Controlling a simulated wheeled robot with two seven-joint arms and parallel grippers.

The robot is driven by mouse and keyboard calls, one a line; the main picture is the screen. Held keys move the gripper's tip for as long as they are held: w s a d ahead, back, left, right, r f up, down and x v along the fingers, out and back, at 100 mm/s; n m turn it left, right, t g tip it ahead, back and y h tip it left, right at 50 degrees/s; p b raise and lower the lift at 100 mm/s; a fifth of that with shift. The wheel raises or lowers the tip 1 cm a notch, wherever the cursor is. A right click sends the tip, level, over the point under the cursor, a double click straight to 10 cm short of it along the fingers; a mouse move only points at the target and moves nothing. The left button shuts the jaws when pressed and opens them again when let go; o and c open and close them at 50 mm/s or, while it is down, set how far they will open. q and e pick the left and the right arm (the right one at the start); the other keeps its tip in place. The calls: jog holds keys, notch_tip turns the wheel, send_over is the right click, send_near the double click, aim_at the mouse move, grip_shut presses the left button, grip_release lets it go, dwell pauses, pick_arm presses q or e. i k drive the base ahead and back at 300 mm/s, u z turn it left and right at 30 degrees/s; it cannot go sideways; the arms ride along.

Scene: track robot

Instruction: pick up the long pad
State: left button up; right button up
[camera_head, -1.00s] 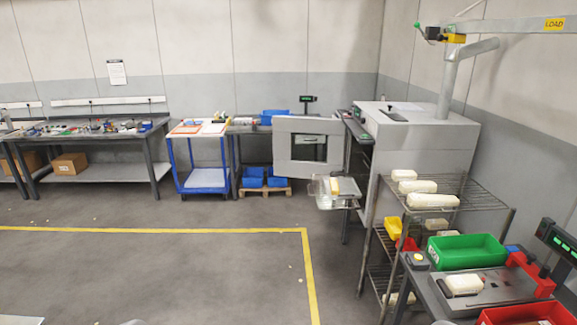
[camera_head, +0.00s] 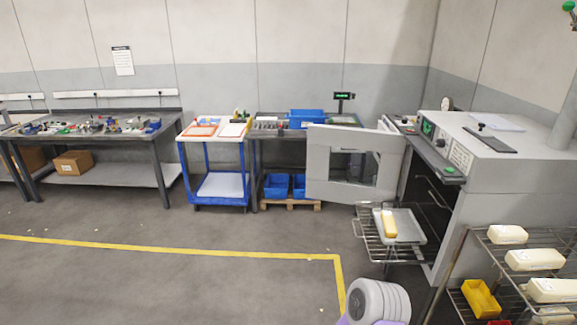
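Several cream pads lie on the wire rack at the lower right. A short one (camera_head: 507,234) is at the back, a longer one (camera_head: 535,259) is in front of it, and another long one (camera_head: 552,290) is nearest, cut by the right edge. A narrow yellow block (camera_head: 389,224) lies in a clear tray (camera_head: 408,228) on the pulled-out oven shelf. I cannot tell for sure which is the long pad. A grey and white link of my arm shows at the bottom, left of the rack. Neither gripper is in view.
The oven (camera_head: 490,155) stands at the right with its door (camera_head: 326,165) open and its wire shelf (camera_head: 366,238) sticking out. A yellow bin (camera_head: 481,298) is on the rack's lower level. A blue cart (camera_head: 213,168) and workbench (camera_head: 100,128) line the wall. The floor inside the yellow line (camera_head: 200,248) is clear.

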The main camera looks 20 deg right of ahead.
aim_at(388, 221)
jog(key=z, duration=0.25)
jog(key=i, duration=1.85)
jog(key=z, duration=0.9)
